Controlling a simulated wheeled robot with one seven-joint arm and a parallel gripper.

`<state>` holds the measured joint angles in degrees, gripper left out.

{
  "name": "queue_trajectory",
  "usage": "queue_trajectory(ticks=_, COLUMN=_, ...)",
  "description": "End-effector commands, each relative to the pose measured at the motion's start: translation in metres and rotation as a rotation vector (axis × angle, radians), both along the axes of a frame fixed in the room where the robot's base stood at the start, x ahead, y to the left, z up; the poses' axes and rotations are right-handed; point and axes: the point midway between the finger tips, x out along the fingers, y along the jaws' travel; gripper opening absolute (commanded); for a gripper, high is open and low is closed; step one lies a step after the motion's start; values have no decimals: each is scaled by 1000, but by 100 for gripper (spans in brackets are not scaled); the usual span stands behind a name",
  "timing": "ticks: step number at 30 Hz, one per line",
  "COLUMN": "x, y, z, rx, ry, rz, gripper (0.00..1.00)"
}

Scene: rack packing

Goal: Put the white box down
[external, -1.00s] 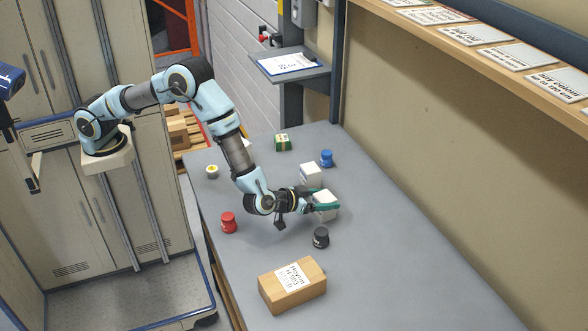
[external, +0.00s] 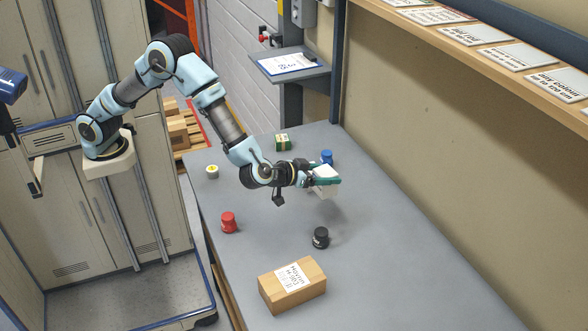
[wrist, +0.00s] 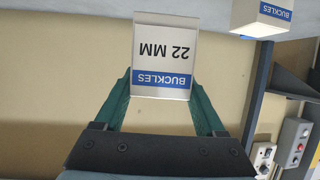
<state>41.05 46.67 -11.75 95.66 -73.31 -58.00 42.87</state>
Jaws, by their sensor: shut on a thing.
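My gripper (external: 323,181) is shut on a white box (external: 326,171) and holds it above the grey table, with a shadow on the tabletop below. In the wrist view the held white box (wrist: 163,60) sits between the green fingers of my gripper (wrist: 161,92). Its face reads "BUCKLES 22 MM" upside down, with a blue band. A second white box (wrist: 262,14) with a blue "BUCKLES" band shows at the top right of the wrist view. In the external view it is mostly hidden behind my gripper and the held box.
The right part of the table is clear.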

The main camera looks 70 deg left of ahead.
Motion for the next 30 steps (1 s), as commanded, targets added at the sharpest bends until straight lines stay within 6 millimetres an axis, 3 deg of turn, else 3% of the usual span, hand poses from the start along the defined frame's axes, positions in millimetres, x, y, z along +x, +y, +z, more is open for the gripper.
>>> queue_trajectory(ticks=5, x=-25, y=34, z=5, rx=6, ry=10, rz=39, gripper=6)
queue_trajectory(ticks=12, x=-83, y=128, z=4, rx=9, ry=12, rz=160, gripper=6)
queue_trajectory(ticks=18, x=-121, y=190, z=8, rx=4, ry=5, rz=239, gripper=6)
queue_trajectory(ticks=23, x=-135, y=213, z=8, rx=3, ry=0, rz=271, gripper=6)
queue_trajectory(ticks=30, x=-138, y=218, z=-26, rx=6, ry=3, rz=277, gripper=6)
